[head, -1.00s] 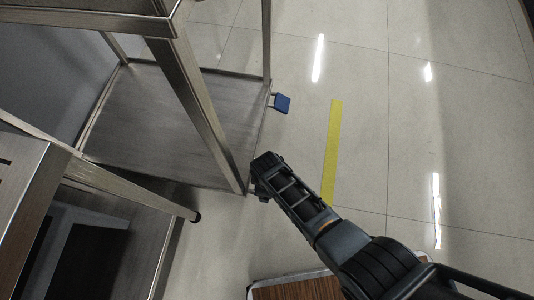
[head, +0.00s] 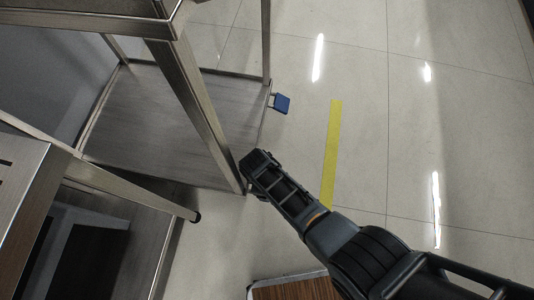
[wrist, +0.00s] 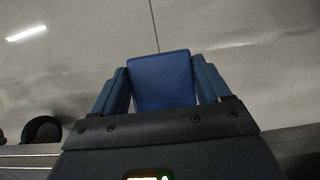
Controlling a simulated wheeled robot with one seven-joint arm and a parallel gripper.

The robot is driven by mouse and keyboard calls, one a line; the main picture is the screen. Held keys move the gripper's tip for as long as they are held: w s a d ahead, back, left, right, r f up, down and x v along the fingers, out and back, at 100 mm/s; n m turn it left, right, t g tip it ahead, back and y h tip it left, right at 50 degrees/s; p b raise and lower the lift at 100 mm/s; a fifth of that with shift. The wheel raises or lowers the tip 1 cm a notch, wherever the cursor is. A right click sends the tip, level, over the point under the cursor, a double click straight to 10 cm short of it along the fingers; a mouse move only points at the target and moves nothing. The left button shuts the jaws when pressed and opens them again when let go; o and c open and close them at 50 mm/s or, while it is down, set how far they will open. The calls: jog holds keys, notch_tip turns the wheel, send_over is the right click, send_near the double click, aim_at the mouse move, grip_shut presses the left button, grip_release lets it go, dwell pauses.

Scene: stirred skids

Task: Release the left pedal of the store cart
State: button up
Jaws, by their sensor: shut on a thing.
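The store cart (head: 165,125) is a steel frame with a flat lower shelf, at the left of the head view. One blue pedal (head: 282,103) sticks out from its right side, farther back, and is clear of my gripper. My gripper (head: 257,166) is at the cart's near right corner post, its fingers hidden there by my own wrist. In the wrist view my gripper (wrist: 162,78) has its two blue fingers on either side of another blue pedal (wrist: 162,82), shut on it. This nearer pedal, the left one facing that side, is hidden in the head view.
A yellow floor strip (head: 331,150) lies right of the cart. A wood-topped piece (head: 298,287) is at the bottom, and another steel unit (head: 30,190) stands at the lower left. The tiled floor at right is open. A dark round thing (wrist: 41,130) shows in the wrist view.

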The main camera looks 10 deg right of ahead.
jog(key=o, duration=1.5)
jog(key=shift+r, duration=0.1)
notch_tip(320, 180, up, 4)
jog(key=p, duration=0.3)
jog(key=shift+r+p, duration=0.2)
jog(key=shift+p, duration=0.1)
jog(key=s+d+r+p, duration=0.1)
jog(key=d+r+p, duration=0.1)
jog(key=d, duration=0.1)
jog(key=s+d+r+p, duration=0.1)
jog(key=d+r+p, duration=0.1)
jog(key=d, duration=0.2)
jog(key=s+d+r+p, duration=0.1)
jog(key=d+r+p, duration=0.1)
jog(key=d, duration=0.2)
jog(key=shift+s+d+r, duration=0.1)
jog(key=shift+d+r, duration=0.05)
jog(key=shift+r, duration=0.05)
